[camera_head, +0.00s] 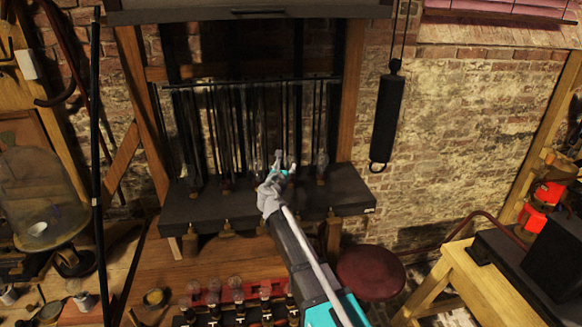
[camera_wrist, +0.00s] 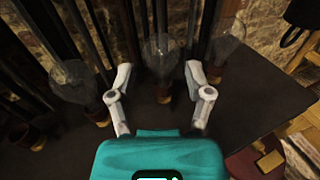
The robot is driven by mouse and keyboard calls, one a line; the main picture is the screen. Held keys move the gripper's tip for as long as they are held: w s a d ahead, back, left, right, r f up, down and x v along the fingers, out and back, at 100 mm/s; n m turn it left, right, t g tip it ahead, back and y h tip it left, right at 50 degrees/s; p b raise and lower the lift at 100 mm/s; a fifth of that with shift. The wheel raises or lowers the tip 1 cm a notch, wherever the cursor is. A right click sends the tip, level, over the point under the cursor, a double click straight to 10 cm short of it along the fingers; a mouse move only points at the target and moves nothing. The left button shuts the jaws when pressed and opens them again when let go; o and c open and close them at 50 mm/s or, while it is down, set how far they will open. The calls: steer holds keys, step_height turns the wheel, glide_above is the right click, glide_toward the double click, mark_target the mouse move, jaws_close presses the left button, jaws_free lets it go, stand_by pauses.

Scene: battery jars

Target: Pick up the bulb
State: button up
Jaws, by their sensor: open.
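A clear glass bulb (camera_wrist: 160,52) stands upright on a dark base with a brass-coloured foot, on the dark shelf, in the middle of the wrist view. My gripper (camera_wrist: 159,74) is open, with one finger to each side of this bulb's lower part. I see no contact between fingers and bulb. Similar bulbs stand to the left (camera_wrist: 76,80) and to the right (camera_wrist: 227,42). In the head view my gripper (camera_head: 283,163) is over the shelf and hides part of the row; another bulb (camera_head: 322,160) shows just right of it.
The dark shelf (camera_head: 350,203) has thin upright rods (camera_head: 210,125) close behind the bulbs. A black cylinder (camera_head: 387,115) hangs at the right. More bulbs (camera_head: 236,286) stand on the workbench (camera_head: 215,258) below. A red round stool (camera_head: 370,272) stands below right.

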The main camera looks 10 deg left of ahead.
mark_target(290, 156)
steer(key=shift+w+d+f, duration=0.1)
steer(key=shift+w+d, duration=0.1)
steer(key=shift+w, duration=1.55)
steer(key=shift+w, duration=0.1)
steer(key=shift+w+d, duration=0.15)
steer(key=shift+w, duration=1.1)
steer(key=shift+w+d, duration=0.1)
steer(key=shift+w, duration=1.15)
steer(key=c, duration=0.7)
steer(key=shift+s, duration=0.2)
jaws_close()
